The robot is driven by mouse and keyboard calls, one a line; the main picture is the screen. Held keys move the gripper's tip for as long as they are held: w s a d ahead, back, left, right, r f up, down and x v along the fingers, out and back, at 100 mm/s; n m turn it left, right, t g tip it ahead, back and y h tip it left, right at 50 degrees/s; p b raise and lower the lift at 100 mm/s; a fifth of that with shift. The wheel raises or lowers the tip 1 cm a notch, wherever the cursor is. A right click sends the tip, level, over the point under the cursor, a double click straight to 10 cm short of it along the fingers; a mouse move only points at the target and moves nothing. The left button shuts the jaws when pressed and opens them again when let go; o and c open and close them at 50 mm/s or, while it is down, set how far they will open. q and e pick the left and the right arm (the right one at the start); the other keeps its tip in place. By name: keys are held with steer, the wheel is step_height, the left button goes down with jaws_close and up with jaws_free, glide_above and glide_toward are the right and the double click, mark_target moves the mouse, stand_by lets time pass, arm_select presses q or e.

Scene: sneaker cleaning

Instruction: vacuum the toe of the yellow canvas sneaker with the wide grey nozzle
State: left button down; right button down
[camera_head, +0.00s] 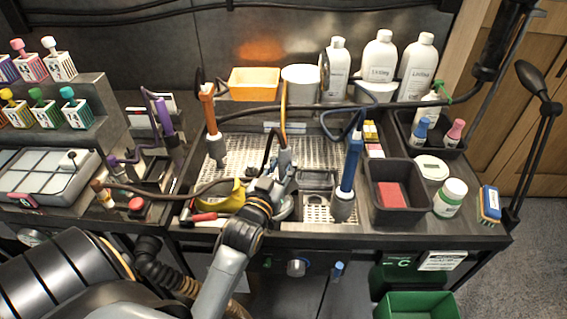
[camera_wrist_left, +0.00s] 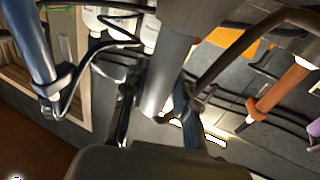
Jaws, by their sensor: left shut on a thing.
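The yellow canvas sneaker (camera_head: 237,194) lies on the bench by the front left of the perforated tray, just left of my left gripper. Its shape is only partly clear, and I cannot tell where its toe ends. My left gripper (camera_head: 273,187) is shut on a grey tool (camera_head: 285,158), which looks like the wide grey nozzle. In the left wrist view the grey shaft (camera_wrist_left: 170,72) passes between the fingers (camera_wrist_left: 152,118). The nozzle's working end is largely hidden, and I cannot tell whether it touches the sneaker. My right gripper is not in view.
An orange-handled tool (camera_head: 209,112) stands left and a blue-handled tool (camera_head: 352,165) right. A dark hose (camera_head: 330,106) crosses behind. Red-handled items (camera_head: 203,217) lie in front of the sneaker. A dark bin (camera_head: 390,212) and green-labelled jar (camera_head: 449,199) stand right.

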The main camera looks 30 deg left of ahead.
arm_select(q)
steer(key=shift+w+a+r, duration=0.1)
steer(key=shift+w, duration=0.1)
stand_by(0.3)
steer(key=shift+w+a, duration=0.35)
steer(key=shift+w, duration=0.15)
steer(key=shift+w+a, duration=0.1)
stand_by(0.9)
steer(key=shift+r+p, duration=0.3)
steer(key=shift+p, duration=0.2)
step_height(320, 180, up, 9)
steer(key=p, duration=0.9)
steer(key=shift+f, duration=0.3)
